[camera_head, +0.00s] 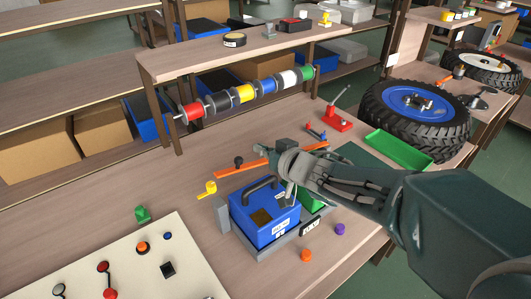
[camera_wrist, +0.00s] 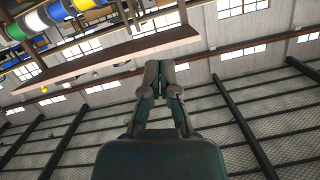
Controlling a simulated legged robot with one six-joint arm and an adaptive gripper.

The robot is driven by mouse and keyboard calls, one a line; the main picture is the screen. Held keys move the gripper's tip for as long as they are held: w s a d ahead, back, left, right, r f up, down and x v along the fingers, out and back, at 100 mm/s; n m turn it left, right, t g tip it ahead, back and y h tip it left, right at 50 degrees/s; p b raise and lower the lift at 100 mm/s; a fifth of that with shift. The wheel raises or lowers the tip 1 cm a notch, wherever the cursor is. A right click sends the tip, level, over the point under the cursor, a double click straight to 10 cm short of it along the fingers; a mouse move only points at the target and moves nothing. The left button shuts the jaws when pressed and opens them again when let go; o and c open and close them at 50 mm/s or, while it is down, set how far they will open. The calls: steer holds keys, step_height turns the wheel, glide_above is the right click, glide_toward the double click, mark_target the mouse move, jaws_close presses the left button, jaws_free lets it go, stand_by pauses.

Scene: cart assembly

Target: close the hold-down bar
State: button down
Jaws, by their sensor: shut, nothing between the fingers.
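An orange bar (camera_head: 228,173), which I take for the hold-down bar, shows behind a blue box (camera_head: 262,222) with a black handle. A black knob (camera_head: 239,161) stands at the bar. My gripper partly covers the bar's middle, and its right part (camera_head: 314,147) shows beyond. The blue box sits in a grey tray (camera_head: 270,249) on the bench. My gripper (camera_head: 284,148) is above the back right of the box; contact with the bar cannot be told. In the wrist view my gripper (camera_wrist: 160,80) is shut and empty, against the ceiling and wall; the bar is not visible there.
A green block (camera_head: 312,201) is right of the box. Orange (camera_head: 306,256) and purple (camera_head: 340,229) knobs lie in front. A spool rack (camera_head: 250,92) stands behind. A red clamp (camera_head: 337,121), green tray (camera_head: 398,150) and wheel (camera_head: 415,112) are at right.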

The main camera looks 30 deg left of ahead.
glide_above(238, 169)
steer(key=w+d, duration=0.1)
steer(key=d, duration=0.1)
steer(key=f, duration=0.1)
steer(key=shift+s+a+f, duration=0.1)
steer(key=shift+f, duration=1)
steer(key=shift+a+f, duration=0.1)
steer(key=shift+f, duration=0.95)
steer(key=shift+f, duration=0.1)
steer(key=shift+s+a+f, duration=0.1)
steer(key=shift+s+f, duration=0.1)
steer(key=shift+f, duration=0.5)
steer(key=shift+s+a+f, duration=0.15)
steer(key=shift+s+f, duration=0.1)
steer(key=shift+f, duration=0.45)
steer(key=shift+s+a+f, duration=0.1)
steer(key=shift+s+f, duration=0.1)
steer(key=shift+f, duration=0.5)
